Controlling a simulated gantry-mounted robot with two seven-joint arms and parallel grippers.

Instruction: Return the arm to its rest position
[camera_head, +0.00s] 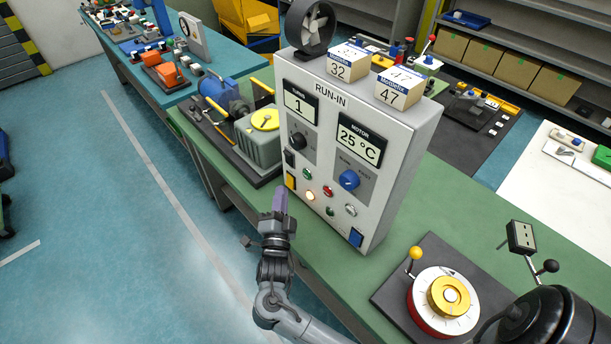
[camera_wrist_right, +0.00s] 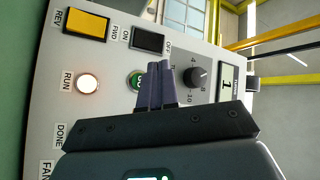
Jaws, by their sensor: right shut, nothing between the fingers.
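My right gripper (camera_head: 280,193) is in front of the lower left of the RUN-IN control box (camera_head: 325,130). Its purple fingers are together and empty. In the right wrist view the fingers (camera_wrist_right: 160,75) point toward the panel and partly cover a green lamp (camera_wrist_right: 134,80); I cannot tell how wide the gap to the panel is. The RUN lamp (camera_wrist_right: 87,86) glows. The yellow REV/FWD switch (camera_wrist_right: 86,24) and the black ON/OFF switch (camera_wrist_right: 149,39) are uncovered. My left gripper is not in view.
On the green bench, a motor unit (camera_head: 262,140) stands left of the box. A red-and-white dial (camera_head: 430,312) on a dark plate is at the right. A fan (camera_head: 310,25) and two number blocks (camera_head: 348,62) sit on the box. Open floor (camera_head: 120,220) lies left.

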